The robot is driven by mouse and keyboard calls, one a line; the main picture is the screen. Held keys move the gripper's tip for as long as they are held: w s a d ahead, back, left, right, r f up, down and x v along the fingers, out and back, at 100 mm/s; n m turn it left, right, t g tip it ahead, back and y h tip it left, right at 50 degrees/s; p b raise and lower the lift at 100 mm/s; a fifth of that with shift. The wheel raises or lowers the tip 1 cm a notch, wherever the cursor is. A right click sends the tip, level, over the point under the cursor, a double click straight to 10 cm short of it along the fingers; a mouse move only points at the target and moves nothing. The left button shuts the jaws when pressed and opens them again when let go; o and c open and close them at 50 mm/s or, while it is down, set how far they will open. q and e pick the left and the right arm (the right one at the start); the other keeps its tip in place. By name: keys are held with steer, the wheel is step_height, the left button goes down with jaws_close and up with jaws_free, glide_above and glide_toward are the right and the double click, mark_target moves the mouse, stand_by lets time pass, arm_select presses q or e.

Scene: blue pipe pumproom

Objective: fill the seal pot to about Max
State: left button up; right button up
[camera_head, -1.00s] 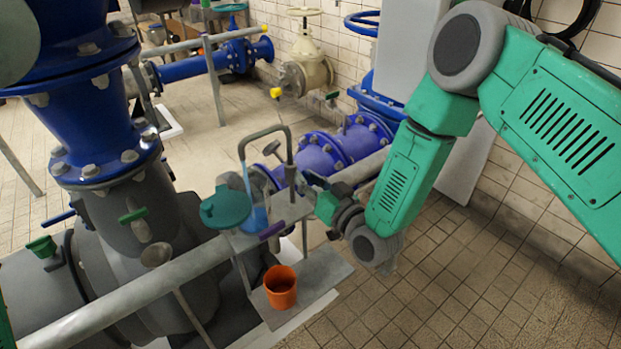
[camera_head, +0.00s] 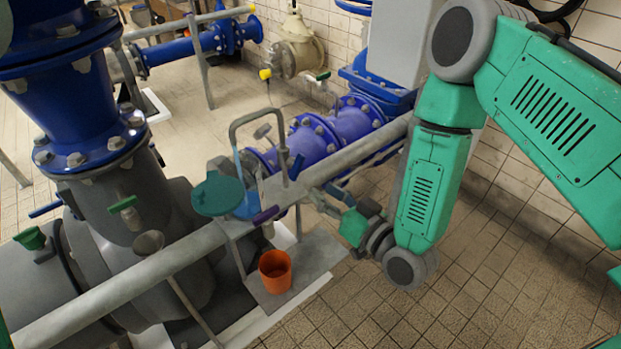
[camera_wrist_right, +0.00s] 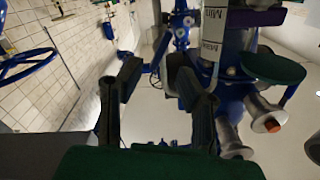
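The seal pot (camera_head: 246,207) is a small blue vessel on the pipe stand in the head view, with its teal lid (camera_head: 219,194) swung out to the left. A grey gooseneck spout (camera_head: 259,115) arches over it. A blue lever (camera_head: 297,166) stands right of the spout. My right gripper (camera_head: 328,196) is right of the pot, apart from it. In the right wrist view its two dark fingers (camera_wrist_right: 158,78) are spread with nothing seen between them. A white label (camera_wrist_right: 214,32) reading Min and Max shows beyond them. The liquid level cannot be made out. My left gripper is out of view.
An orange bucket (camera_head: 275,272) stands on a low plate below the pot. A purple handle (camera_head: 265,215) sits at the pot's front. A grey rail (camera_head: 130,280) runs across the front left, beside large grey and blue pipework. Tiled floor at the lower right is clear.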

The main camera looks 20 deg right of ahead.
mark_target(301, 167)
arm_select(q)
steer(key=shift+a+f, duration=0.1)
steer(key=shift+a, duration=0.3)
arm_select(e)
steer(key=shift+s+a, duration=0.1)
steer(key=shift+s, duration=0.95)
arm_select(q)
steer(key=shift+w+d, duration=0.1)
